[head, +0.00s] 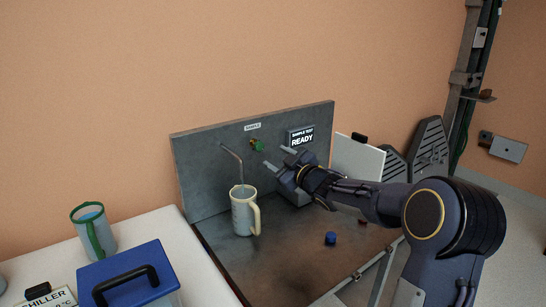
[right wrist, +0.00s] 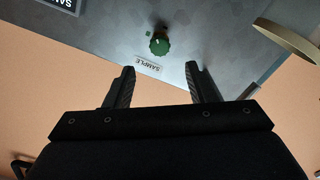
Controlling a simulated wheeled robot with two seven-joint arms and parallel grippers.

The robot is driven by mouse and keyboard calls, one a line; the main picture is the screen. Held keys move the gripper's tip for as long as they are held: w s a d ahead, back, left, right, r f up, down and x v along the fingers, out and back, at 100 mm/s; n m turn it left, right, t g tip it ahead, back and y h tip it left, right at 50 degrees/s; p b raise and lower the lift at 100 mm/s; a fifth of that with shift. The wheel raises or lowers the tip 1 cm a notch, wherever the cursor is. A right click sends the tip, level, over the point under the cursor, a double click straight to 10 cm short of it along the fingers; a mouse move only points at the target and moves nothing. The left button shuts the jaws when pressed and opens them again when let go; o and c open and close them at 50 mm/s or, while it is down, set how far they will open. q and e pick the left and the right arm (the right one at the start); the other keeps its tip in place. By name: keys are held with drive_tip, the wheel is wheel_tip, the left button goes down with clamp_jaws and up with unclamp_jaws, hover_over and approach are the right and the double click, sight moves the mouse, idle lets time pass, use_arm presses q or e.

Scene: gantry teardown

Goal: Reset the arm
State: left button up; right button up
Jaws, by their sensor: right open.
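My right gripper (head: 278,158) is in front of the grey panel (head: 210,160), below and right of a small green knob (head: 257,145). In the right wrist view its two fingers (right wrist: 162,85) are spread apart with nothing between them. The green knob (right wrist: 159,44) lies beyond the fingertips, and a SAMPLE label (right wrist: 146,66) is beside it. A display (head: 301,138) on the panel reads "SAMPLE TEST READY". My left gripper is in neither view.
A cream mug (head: 243,215) stands under a bent spout (head: 232,152). A blue cap (head: 330,238) lies on the brown bench top (head: 285,265). A green-handled mug (head: 92,228) and a blue-lidded box (head: 125,275) are at left. A white board (head: 357,160) stands right of the panel.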

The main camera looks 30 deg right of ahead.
idle(0.5)
drive_tip(key=s+a+r+m+g+h+p, duration=0.1)
drive_tip(key=s+r+m+g+h+p, duration=0.2)
drive_tip(key=s, duration=0.5)
drive_tip(key=s+a+r+m+g+h+p, duration=0.1)
drive_tip(key=s+m+g+p, duration=0.2)
drive_tip(key=s, duration=0.5)
drive_tip(key=s+a+f+m+g+y+p, duration=0.1)
drive_tip(key=s+a, duration=0.3)
drive_tip(key=s, duration=0.4)
drive_tip(key=s+a+f+m+g+y+p, duration=0.1)
drive_tip(key=s+a+f+g+y+p, duration=0.1)
drive_tip(key=s+a, duration=0.3)
drive_tip(key=s+a+f+m+g+y+p, duration=0.1)
drive_tip(key=s+a+f+g+y, duration=0.1)
drive_tip(key=s, duration=0.9)
drive_tip(key=a+f+g, duration=0.1)
drive_tip(key=a+f, duration=0.1)
drive_tip(key=a, duration=0.1)
drive_tip(key=shift+s+a+p, duration=0.2)
drive_tip(key=shift+s+p, duration=0.15)
drive_tip(key=shift+p, duration=0.05)
